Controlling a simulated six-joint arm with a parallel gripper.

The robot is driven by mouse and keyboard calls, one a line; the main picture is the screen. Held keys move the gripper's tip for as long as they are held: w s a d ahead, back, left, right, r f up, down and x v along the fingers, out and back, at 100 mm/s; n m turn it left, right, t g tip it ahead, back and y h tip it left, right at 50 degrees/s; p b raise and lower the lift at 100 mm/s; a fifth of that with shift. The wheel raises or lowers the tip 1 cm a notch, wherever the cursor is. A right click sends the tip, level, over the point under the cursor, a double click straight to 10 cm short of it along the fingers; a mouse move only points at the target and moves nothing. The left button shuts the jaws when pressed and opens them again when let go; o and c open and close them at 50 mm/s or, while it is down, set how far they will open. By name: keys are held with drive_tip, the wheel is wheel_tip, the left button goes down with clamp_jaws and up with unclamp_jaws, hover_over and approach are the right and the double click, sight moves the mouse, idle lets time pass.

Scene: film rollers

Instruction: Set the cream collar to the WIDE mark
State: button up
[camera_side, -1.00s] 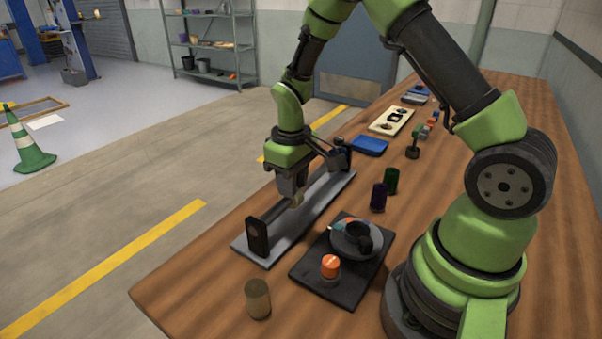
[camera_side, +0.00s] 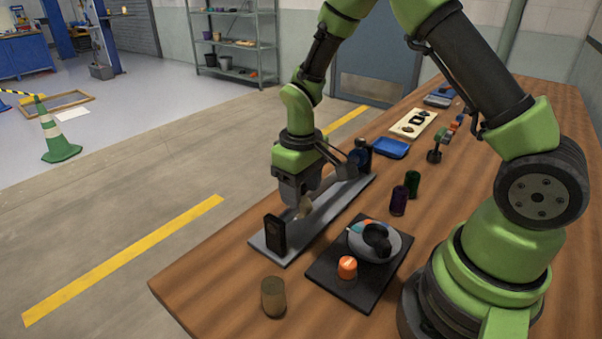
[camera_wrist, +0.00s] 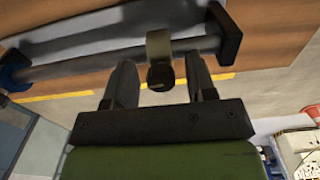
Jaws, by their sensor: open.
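The cream collar (camera_wrist: 159,45) sits around the dark bar (camera_wrist: 95,58) in the wrist view, with a dark round knob (camera_wrist: 161,77) on it. In the side view the collar (camera_side: 304,208) is partly hidden under my gripper (camera_side: 298,197). My gripper is open, pointing down over the rail, its two fingers (camera_wrist: 160,82) on either side of the knob with gaps. The bar runs over a grey base plate (camera_side: 325,213), from a black end block (camera_side: 275,236) near the front to a blue-and-black far end (camera_side: 361,156). I cannot read a WIDE mark.
A black pad (camera_side: 325,281) with a grey dish (camera_side: 361,244) and an orange-topped piece (camera_side: 347,267) lies right of the rail. A tan cylinder (camera_side: 273,297) stands in front. Purple (camera_side: 398,201) and green (camera_side: 412,184) cylinders and a blue tray (camera_side: 391,149) stand farther back.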

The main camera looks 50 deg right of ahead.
wheel_tip(320, 180, up, 9)
drive_tip(key=shift+r, duration=0.2)
drive_tip(key=shift+o, duration=2.2)
drive_tip(key=shift+a+f+n, duration=0.1)
drive_tip(key=shift+n, duration=0.3)
drive_tip(key=shift+w+a+f+n+g+h, duration=0.1)
drive_tip(key=shift+a+f+n+g+h, duration=0.05)
drive_tip(key=shift+n, duration=0.35)
drive_tip(key=shift+w+a+f+n+g+h, duration=0.1)
drive_tip(key=shift+n+g+h, duration=0.05)
drive_tip(key=shift+n, duration=0.35)
drive_tip(key=f+n+h, duration=0.1)
drive_tip(key=f+n, duration=0.3)
drive_tip(key=n, duration=0.1)
drive_tip(key=f+n+g+h, duration=0.1)
drive_tip(key=f+n, duration=0.3)
drive_tip(key=n, duration=0.1)
drive_tip(key=f+n+h, duration=0.2)
drive_tip(key=f+n, duration=0.2)
drive_tip(key=n, duration=0.1)
drive_tip(key=shift+d+n+g, duration=0.2)
drive_tip(key=shift+n+g, duration=0.1)
